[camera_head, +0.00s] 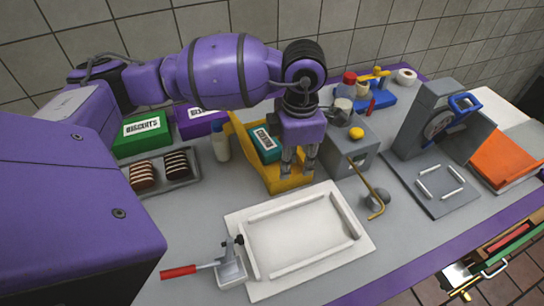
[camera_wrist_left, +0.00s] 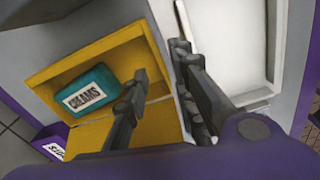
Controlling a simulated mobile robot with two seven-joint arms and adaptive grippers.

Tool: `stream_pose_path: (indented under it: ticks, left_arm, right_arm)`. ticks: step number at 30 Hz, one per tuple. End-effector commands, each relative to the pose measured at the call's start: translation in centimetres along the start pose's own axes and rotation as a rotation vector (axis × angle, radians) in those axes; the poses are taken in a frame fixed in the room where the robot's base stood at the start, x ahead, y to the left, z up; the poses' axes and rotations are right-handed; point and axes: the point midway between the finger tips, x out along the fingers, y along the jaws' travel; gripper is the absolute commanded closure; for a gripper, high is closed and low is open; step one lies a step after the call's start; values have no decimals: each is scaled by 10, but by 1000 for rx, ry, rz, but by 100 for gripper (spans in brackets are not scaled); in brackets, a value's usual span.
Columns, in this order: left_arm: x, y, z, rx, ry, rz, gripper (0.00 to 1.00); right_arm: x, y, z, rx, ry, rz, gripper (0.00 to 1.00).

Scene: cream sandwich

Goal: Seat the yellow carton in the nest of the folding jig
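The yellow carton (camera_head: 287,184) is open on the grey table, with a tall back panel. A teal box marked CREAMS (camera_head: 264,146) lies in it. The wrist view shows the carton (camera_wrist_left: 78,54) and the teal box (camera_wrist_left: 91,91) too. My left gripper (camera_head: 298,170) is open above the carton's right side. In the wrist view its fingers (camera_wrist_left: 162,68) are apart, one over the carton's inside and one beyond its right wall; contact is unclear. A white board with raised strips (camera_head: 262,290), perhaps the jig, lies in front, apart from the carton. My right gripper is not in view.
A red-handled clamp (camera_head: 204,268) stands at the board's left. A grey box with a yellow knob (camera_head: 348,158) and a bent brass rod (camera_head: 372,196) are right of the carton. A white bottle (camera_head: 221,143) and a tray of biscuits (camera_head: 193,179) are left.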

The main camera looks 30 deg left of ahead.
Motion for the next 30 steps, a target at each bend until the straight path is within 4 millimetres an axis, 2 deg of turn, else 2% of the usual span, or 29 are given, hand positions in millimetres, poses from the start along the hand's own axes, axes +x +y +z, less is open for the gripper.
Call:
stream_pose_path:
  ticks: [3, 6, 14, 22, 30]
  left_arm:
    - [0, 0, 1, -124, -3, 0, 76]
    - [4, 0, 1, -168, -3, -1, 76]
    - [31, 0, 1, -173, -3, -2, 76]
    - [70, 2, 3, -172, -3, -1, 76]
    - [78, 2, 3, -170, -3, -1, 76]
  right_arm:
    - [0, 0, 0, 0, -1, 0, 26]
    - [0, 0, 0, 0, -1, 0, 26]
    - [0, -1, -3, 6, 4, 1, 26]
    - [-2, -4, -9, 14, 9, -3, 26]
    - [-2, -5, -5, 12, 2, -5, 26]
